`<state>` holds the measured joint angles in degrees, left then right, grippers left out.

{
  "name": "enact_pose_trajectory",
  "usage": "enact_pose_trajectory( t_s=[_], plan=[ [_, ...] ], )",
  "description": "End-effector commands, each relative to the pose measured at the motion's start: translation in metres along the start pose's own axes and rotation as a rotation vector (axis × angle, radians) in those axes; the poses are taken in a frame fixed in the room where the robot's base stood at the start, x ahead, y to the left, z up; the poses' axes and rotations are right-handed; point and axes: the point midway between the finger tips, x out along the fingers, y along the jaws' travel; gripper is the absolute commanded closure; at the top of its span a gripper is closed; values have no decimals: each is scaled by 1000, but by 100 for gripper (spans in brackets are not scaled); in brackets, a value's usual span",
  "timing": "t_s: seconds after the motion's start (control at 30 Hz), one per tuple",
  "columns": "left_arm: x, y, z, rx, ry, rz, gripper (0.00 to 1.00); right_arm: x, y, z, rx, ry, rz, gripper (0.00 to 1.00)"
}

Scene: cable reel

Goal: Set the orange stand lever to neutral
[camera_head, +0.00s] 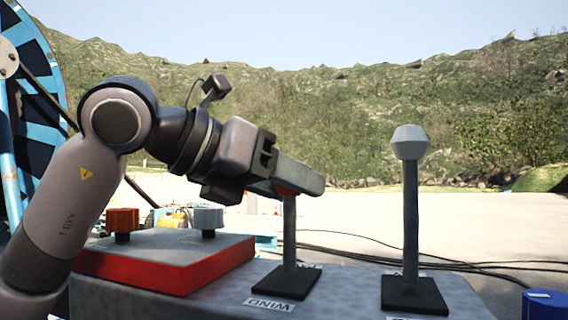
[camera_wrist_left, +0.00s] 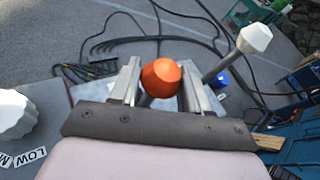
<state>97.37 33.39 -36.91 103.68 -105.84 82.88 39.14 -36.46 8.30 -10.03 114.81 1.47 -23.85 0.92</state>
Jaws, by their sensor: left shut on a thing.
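The orange stand lever has an orange knob (camera_wrist_left: 160,78) and a grey shaft (camera_head: 290,232) rising from a black base plate on the console. In the head view the shaft looks about upright, and the fingers hide most of the knob. My left gripper (camera_head: 308,183) reaches in from the left and is shut on the knob. In the left wrist view the knob sits between the two fingers. A label by the base, upside down, seems to read WIND. My right gripper is in neither view.
A grey-knobbed lever (camera_head: 410,145) stands upright to the right, also in the left wrist view (camera_wrist_left: 254,39). A red box (camera_head: 160,262) with an orange knob (camera_head: 122,221) and a grey knob (camera_head: 208,219) lies left. Cables lie behind.

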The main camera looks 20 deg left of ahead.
Motion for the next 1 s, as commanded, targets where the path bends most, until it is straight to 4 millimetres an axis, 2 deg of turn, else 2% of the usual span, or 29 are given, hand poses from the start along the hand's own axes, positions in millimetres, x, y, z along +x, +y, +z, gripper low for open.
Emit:
enact_pose_trajectory(
  t_s=[0.3, 0.33, 0.4, 0.73, 1.0],
  plan=[
    [0, 0, 1, -5, 0, -1, 100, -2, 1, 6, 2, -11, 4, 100],
    [0, 0, 1, -5, 0, -2, 50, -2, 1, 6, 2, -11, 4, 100],
    [0, 0, 1, -5, 0, -2, 33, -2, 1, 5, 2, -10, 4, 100],
    [-4, 0, 1, -4, 1, -1, 33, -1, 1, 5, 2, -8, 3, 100],
    [-44, 1, 1, -5, -3, 1, 33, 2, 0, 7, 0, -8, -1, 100]
  ],
)
